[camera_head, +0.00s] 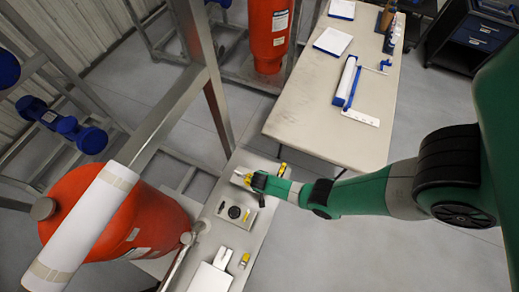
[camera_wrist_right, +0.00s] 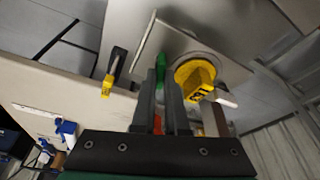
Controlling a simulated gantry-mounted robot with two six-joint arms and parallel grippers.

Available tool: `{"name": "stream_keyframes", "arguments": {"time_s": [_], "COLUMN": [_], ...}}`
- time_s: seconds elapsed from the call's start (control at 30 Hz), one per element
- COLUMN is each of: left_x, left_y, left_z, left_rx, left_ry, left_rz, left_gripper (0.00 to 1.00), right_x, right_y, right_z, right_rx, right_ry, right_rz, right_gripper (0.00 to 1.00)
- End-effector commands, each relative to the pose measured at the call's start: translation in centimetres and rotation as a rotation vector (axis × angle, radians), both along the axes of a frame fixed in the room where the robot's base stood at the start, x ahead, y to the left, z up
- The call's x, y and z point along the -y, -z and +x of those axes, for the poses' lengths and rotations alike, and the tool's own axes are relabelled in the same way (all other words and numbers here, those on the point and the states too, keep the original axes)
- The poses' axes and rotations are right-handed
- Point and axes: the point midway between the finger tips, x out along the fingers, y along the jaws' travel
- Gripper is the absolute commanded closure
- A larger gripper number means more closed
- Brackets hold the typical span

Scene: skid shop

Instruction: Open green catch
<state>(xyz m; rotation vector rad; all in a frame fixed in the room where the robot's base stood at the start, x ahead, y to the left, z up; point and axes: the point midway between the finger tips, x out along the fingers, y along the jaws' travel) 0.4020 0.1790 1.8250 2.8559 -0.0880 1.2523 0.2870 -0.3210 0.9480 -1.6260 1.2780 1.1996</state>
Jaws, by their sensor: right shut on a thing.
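The green catch (camera_wrist_right: 161,66) shows in the right wrist view as a narrow green bar at the tips of my right gripper (camera_wrist_right: 162,88). The two dark fingers are close together and shut on it; the contact itself is partly hidden. A little red (camera_wrist_right: 157,122) shows between the fingers lower down. In the head view my right gripper (camera_head: 249,180) reaches in from the right over the narrow bench, and the catch cannot be made out there. My left gripper is not in view.
A yellow knob (camera_wrist_right: 195,77) with a pale lever sits right beside the fingers. A yellow-and-black piece (camera_wrist_right: 108,88) lies left of them. A box with a black dial (camera_head: 234,213), orange cylinders (camera_head: 152,215) and a metal frame post (camera_head: 203,60) stand nearby. A table (camera_head: 300,115) is behind.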

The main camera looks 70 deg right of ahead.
Motion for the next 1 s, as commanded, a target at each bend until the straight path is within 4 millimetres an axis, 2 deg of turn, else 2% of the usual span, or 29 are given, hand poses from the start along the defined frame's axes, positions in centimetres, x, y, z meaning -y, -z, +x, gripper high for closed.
{"name": "stream_keyframes", "arguments": {"time_s": [0.27,0.5,0.77,0.87,0.9,1.0], "left_x": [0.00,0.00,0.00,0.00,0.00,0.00], "left_y": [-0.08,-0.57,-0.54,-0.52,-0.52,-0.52], "left_z": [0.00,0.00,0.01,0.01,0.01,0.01], "left_rx": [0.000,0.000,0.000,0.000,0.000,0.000], "left_ry": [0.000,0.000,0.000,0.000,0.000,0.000], "left_rz": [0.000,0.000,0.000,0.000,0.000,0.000], "left_gripper": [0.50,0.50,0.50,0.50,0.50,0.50], "right_x": [0.01,0.02,0.01,0.03,0.01,0.01], "right_y": [-0.07,-0.06,0.02,-0.01,0.04,0.04], "right_z": [0.06,0.08,-0.02,0.10,-0.01,-0.01], "right_rx": [0.001,-0.002,0.000,-0.001,0.000,0.000], "right_ry": [0.019,0.278,0.305,0.363,0.368,0.366], "right_rz": [0.000,-0.001,0.000,0.000,0.000,0.000], "right_gripper": [1.00,1.00,1.00,1.00,0.83,0.66]}}
